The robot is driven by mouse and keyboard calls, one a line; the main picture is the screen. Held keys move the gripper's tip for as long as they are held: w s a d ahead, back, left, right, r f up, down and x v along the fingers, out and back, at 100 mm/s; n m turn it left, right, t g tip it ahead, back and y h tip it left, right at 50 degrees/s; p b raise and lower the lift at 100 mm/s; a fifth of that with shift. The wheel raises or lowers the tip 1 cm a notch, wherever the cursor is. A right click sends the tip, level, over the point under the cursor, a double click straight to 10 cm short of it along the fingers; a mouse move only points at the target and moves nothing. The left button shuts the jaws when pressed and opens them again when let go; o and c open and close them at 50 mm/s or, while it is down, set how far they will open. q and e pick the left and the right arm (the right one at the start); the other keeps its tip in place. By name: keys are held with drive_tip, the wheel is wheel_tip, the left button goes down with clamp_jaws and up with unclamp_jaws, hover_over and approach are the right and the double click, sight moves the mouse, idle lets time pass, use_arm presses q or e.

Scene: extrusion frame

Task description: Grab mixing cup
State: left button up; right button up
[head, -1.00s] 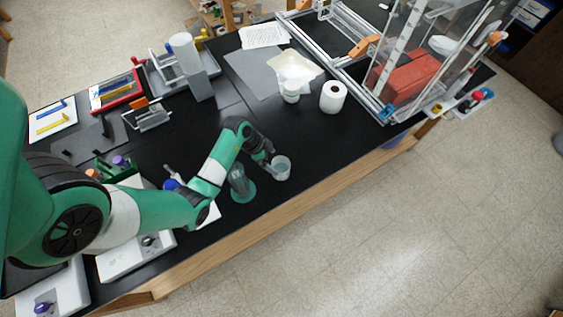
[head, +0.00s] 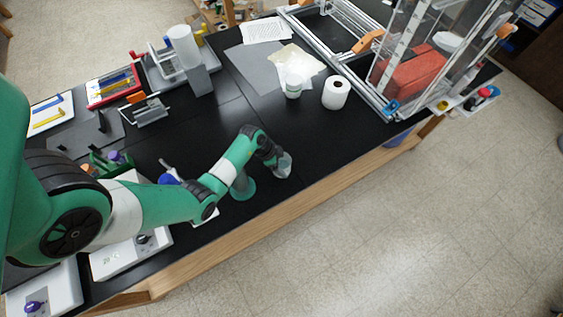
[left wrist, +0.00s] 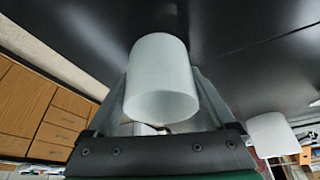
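The mixing cup (head: 285,167) looks like the small translucent, whitish cup near the table's front edge. In the left wrist view the cup (left wrist: 160,75) fills the middle, its open rim towards the camera. My left gripper (head: 279,163) is at the cup, with one finger on each side of it. In the left wrist view the fingers (left wrist: 160,85) stand apart and run close along the cup's sides. I cannot tell whether they press on it. The cup hides part of the fingertips. My right gripper is not in view.
A larger greenish vessel (head: 243,187) stands left of the cup, under my left forearm. A white paper roll (head: 335,93) and a lidded jar (head: 293,86) stand further back. The black table (head: 225,125) has clear room behind the cup. Its front edge is close.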

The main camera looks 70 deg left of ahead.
use_arm(q)
drive_tip(key=c, duration=0.8)
drive_tip(key=shift+r, duration=0.2)
wheel_tip(320, 180, up, 10)
drive_tip(key=p, duration=0.3)
drive_tip(key=shift+f+p, duration=0.15)
drive_tip(key=shift+p, duration=0.2)
